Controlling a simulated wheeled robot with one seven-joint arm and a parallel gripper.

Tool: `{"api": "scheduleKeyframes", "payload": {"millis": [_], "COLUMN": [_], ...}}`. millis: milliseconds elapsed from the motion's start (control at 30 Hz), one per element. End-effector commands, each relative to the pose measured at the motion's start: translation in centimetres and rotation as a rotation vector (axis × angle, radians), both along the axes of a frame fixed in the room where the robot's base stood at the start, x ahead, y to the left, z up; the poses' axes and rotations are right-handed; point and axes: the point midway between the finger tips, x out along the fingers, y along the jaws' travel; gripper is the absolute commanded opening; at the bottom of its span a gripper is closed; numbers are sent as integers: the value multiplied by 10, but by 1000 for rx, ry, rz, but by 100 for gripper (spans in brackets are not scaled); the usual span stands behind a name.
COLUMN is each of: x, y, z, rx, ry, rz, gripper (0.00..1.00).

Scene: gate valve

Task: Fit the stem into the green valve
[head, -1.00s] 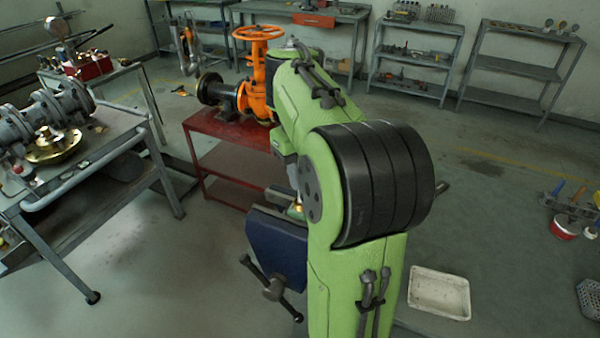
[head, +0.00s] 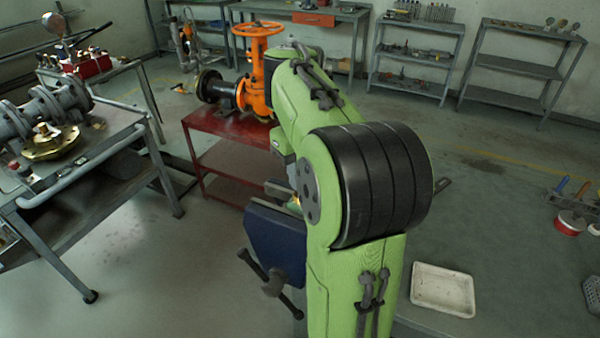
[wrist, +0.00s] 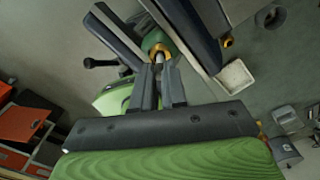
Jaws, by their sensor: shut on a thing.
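In the wrist view my gripper (wrist: 159,88) is shut on a thin silver stem (wrist: 160,58), mostly hidden between the fingers. The stem points at a brass collar (wrist: 160,48) on the green valve (wrist: 149,42), which sits between the dark jaws of a vise (wrist: 185,40). I cannot tell whether the stem's tip is inside the collar or just above it. In the head view the blue vise (head: 275,243) stands left of my arm. A small part of the green valve (head: 294,208) shows there; my arm hides the gripper and stem.
A red table (head: 225,125) with an orange gate valve (head: 257,75) stands behind the vise. A grey workbench (head: 95,160) with pipe parts is at left. Open floor lies between the workbench and the vise.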

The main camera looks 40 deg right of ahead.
Motion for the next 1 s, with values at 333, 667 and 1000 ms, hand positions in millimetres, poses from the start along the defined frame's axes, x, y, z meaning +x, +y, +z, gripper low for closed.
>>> {"api": "scheduleKeyframes", "payload": {"millis": [333,667,1000], "x": [0,0,1], "y": [0,0,1], "z": [-9,-7,29], "rx": [0,0,-1], "ry": [0,0,-2], "rz": [0,0,2], "gripper": [0,42,42]}}
